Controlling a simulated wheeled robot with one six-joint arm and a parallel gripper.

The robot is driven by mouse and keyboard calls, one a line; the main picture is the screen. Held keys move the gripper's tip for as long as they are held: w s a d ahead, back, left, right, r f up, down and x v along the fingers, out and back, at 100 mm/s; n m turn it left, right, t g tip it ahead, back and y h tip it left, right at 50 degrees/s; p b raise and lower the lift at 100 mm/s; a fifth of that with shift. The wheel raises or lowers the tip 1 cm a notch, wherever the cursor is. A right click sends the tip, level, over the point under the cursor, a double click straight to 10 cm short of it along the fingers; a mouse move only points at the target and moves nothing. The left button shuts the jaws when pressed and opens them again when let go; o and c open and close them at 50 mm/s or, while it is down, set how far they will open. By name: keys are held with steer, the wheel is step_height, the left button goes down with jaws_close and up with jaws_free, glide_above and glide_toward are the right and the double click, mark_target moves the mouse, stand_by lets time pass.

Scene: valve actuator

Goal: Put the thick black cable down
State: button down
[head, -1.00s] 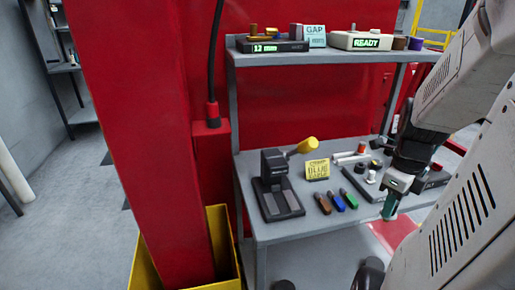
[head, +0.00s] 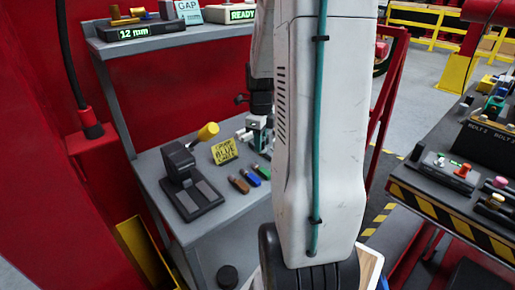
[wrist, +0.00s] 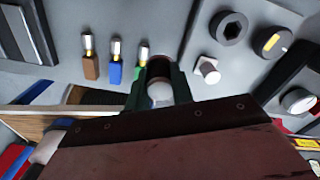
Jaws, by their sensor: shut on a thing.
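A thick black cable (head: 67,58) hangs down at the left of the head view. No length of cable shows between the fingers. In the head view my arm hides most of the gripper, which is over the grey bench (head: 228,215).
Brown, blue and green-handled tools (wrist: 116,68) lie on the bench beside a black stand (head: 188,180) and a yellow note (head: 224,152). A shelf (head: 140,45) stands above. A striped-edge table (head: 440,205) is at right.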

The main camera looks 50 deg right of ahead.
steer(key=shift+w+d+f, duration=0.15)
steer(key=shift+w+d, duration=0.1)
steer(key=shift+w, duration=0.2)
steer(key=shift+f, duration=1.65)
steer(key=shift+f, duration=0.1)
steer(key=c, duration=1.2)
jaws_free()
step_height(320, 180, up, 12)
steer(key=shift+r, duration=0.15)
